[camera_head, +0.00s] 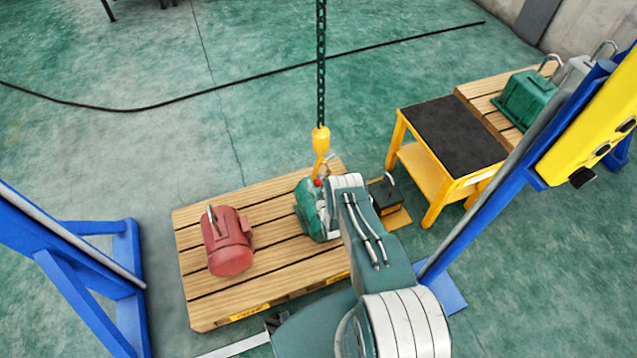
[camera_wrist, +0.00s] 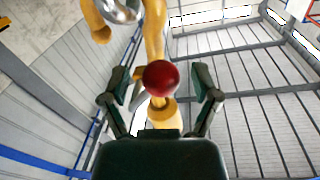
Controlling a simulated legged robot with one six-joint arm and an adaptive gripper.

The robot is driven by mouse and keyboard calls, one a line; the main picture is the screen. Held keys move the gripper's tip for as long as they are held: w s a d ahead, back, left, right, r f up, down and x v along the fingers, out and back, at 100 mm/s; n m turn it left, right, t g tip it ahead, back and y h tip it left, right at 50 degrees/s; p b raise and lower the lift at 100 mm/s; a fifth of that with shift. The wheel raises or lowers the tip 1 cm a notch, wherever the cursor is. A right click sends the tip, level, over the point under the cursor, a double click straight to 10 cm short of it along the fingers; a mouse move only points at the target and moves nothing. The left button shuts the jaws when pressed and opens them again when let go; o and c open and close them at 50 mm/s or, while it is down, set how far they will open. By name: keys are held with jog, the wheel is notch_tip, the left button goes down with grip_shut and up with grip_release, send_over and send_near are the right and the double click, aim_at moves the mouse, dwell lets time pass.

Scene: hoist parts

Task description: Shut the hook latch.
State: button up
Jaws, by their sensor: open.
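The yellow hook (camera_head: 320,141) hangs on a dark chain above the pallet. In the wrist view the yellow hook (camera_wrist: 154,38) runs up the middle, with a shiny metal part (camera_wrist: 120,8) at the top. A red ball-shaped knob (camera_wrist: 160,78) sits in front of the hook; it also shows as a small red spot in the head view (camera_head: 318,183). My gripper (camera_wrist: 160,76) is open, one finger on each side of the knob, with gaps showing. Its depth relative to the knob is unclear. The latch's own position is hard to tell. My arm hides part of the area below the hook.
A red motor (camera_head: 228,241) stands on the wooden pallet (camera_head: 190,288), left of a green unit (camera_head: 309,207). A black-topped yellow cart (camera_head: 440,130) and a green block (camera_head: 527,98) are at right. Blue frame legs (camera_head: 90,290) flank the pallet.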

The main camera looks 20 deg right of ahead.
jog(key=shift+c, duration=0.3)
grip_shut()
jog(key=shift+a, duration=0.1)
jog(key=shift+r, duration=0.15)
jog(key=r+m, duration=0.1)
jog(key=m, duration=0.1)
jog(key=a+r+m, duration=0.1)
jog(key=m, duration=0.1)
jog(key=shift+a, duration=0.1)
notch_tip(320, 180, up, 5)
jog(key=m+g+y, duration=0.1)
jog(key=m, duration=0.7)
jog(key=shift+f+m, duration=0.1)
jog(key=shift+m, duration=0.2)
jog(key=shift+d+r+m+y, duration=0.35)
jog(key=shift+r+m, duration=0.15)
jog(key=shift+m, duration=0.45)
jog(key=shift+d+r+m+y, duration=0.25)
jog(key=shift+d+r+m, duration=0.15)
jog(key=shift+m, duration=0.55)
jog(key=shift+w+r, duration=0.1)
jog(key=shift+r, duration=0.05)
